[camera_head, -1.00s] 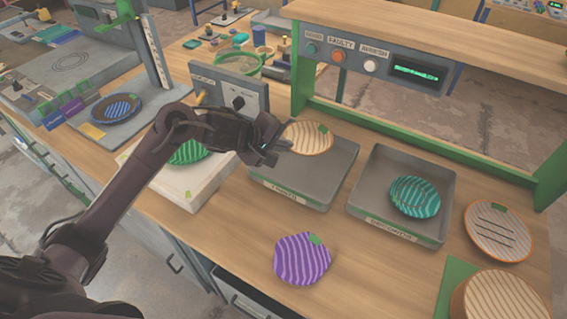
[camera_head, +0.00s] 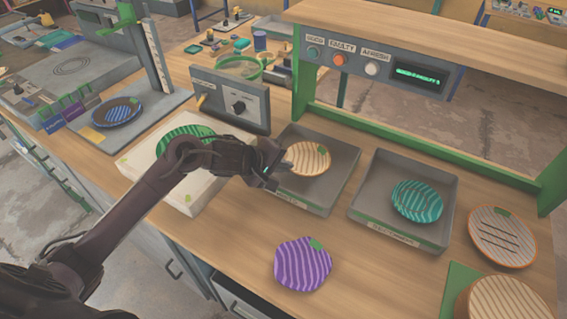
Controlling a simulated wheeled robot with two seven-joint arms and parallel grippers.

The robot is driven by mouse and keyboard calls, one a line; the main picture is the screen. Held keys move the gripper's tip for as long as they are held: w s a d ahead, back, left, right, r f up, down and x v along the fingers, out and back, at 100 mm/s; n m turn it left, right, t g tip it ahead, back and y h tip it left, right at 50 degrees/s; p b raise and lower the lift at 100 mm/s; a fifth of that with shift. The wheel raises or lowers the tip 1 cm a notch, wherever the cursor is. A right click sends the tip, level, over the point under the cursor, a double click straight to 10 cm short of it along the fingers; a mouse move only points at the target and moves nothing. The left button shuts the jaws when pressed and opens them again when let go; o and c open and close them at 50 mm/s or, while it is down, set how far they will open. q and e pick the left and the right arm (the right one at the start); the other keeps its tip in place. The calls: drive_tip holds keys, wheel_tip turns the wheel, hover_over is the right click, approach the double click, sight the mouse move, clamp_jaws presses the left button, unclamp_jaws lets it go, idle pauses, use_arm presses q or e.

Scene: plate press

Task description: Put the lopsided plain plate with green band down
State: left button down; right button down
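The tan plate with pale stripes and a small green mark (camera_head: 308,158) is at the left grey tray (camera_head: 329,197), over its back part. My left gripper (camera_head: 284,164) reaches in from the left and is shut on the plate's left edge. The plate looks low inside the tray walls. I cannot tell whether it touches the tray floor. The fingertips are partly hidden by the dark wrist. My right gripper is out of view.
The right grey tray (camera_head: 362,222) holds a teal striped plate (camera_head: 416,201). A purple plate (camera_head: 302,264) lies in front, an orange-rimmed plate (camera_head: 502,237) at right. A green striped plate (camera_head: 180,138) sits on a white block (camera_head: 200,200). A button panel (camera_head: 345,62) stands behind.

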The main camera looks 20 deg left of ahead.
use_arm(q)
drive_tip(key=shift+f, duration=0.25)
drive_tip(key=c, duration=1.7)
unclamp_jaws()
drive_tip(key=shift+r, duration=0.5)
drive_tip(key=p+v, duration=0.1)
drive_tip(key=v, duration=1.1)
drive_tip(key=shift+r, duration=0.1)
